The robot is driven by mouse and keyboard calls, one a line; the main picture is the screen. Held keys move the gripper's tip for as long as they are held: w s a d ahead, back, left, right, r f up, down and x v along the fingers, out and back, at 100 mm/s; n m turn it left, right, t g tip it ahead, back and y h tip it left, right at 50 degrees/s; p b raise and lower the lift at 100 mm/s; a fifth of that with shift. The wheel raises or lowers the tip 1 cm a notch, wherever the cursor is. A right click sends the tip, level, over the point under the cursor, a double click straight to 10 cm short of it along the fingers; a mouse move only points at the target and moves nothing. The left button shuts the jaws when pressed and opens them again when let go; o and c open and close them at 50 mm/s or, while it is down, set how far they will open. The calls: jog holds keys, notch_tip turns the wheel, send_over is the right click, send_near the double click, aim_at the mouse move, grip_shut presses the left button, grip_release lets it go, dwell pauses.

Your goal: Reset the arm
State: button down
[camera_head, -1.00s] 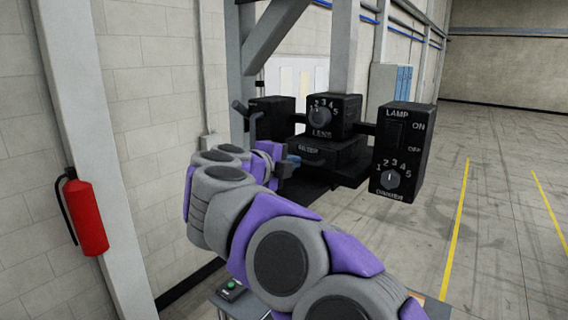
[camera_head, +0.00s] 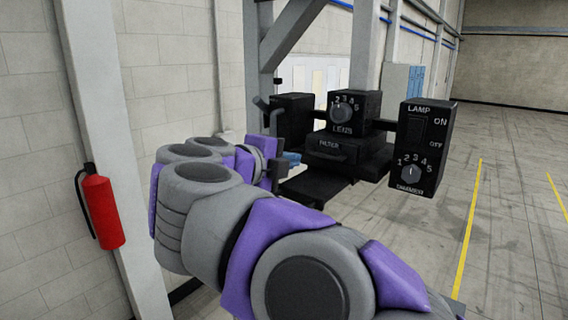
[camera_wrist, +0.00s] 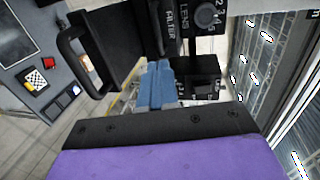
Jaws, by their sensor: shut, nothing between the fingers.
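My gripper (camera_head: 291,159) is in front of the black fixture, left of its filter block. Its blue fingers (camera_wrist: 155,85) are shut with nothing between them. The fixture has a lens box with a numbered dial (camera_head: 342,111), a filter block (camera_head: 335,147) below it and a lamp box (camera_head: 417,150) at the right with an ON/OFF switch and another dial. In the wrist view the lens dial (camera_wrist: 207,15) lies beyond the fingers at the top. A black handle (camera_wrist: 70,48) is left of the fingers. My arm hides part of the floor.
A red fire extinguisher (camera_head: 101,207) hangs on the pillar at the left. Grey posts (camera_head: 365,45) stand behind the fixture. A grey panel (camera_wrist: 22,60) with a red button shows in the wrist view. Open floor with yellow lines (camera_head: 466,235) lies to the right.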

jog(key=a+r+n+t+y+b, duration=0.4)
jog(key=a+n+t+y+b, duration=0.45)
jog(key=n+y, duration=0.3)
jog(key=s+a+f+n+g+y+b, duration=0.15)
jog(key=s+f+n+g, duration=0.3)
jog(key=f, duration=0.55)
jog(key=s+f+n+g+y+b, duration=0.25)
jog(key=f+n, duration=0.25)
jog(key=f, duration=0.6)
jog(key=s+a+f+n+g+y+b, duration=0.1)
jog(key=s+f+n+g+y+b, duration=0.25)
jog(key=f, duration=0.65)
jog(key=s+d+f+n+g+h+b, duration=0.1)
jog(key=s+d+f+g+h+b, duration=0.2)
jog(key=s+d+f, duration=0.65)
jog(key=s+d+f+n+g+h+b, duration=0.1)
jog(key=s+d+f+g+h, duration=0.5)
jog(key=f, duration=0.6)
jog(key=s+d+f+g+b, duration=0.1)
jog(key=s+d+f, duration=0.2)
jog(key=s, duration=0.3)
jog(key=s+d+f+g+b, duration=0.1)
jog(key=s+d+f+g, duration=0.1)
jog(key=s+d+f, duration=0.2)
jog(key=shift+s+d+m+h, duration=0.3)
jog(key=shift+s+d+m, duration=0.25)
jog(key=shift+s, duration=0.95)
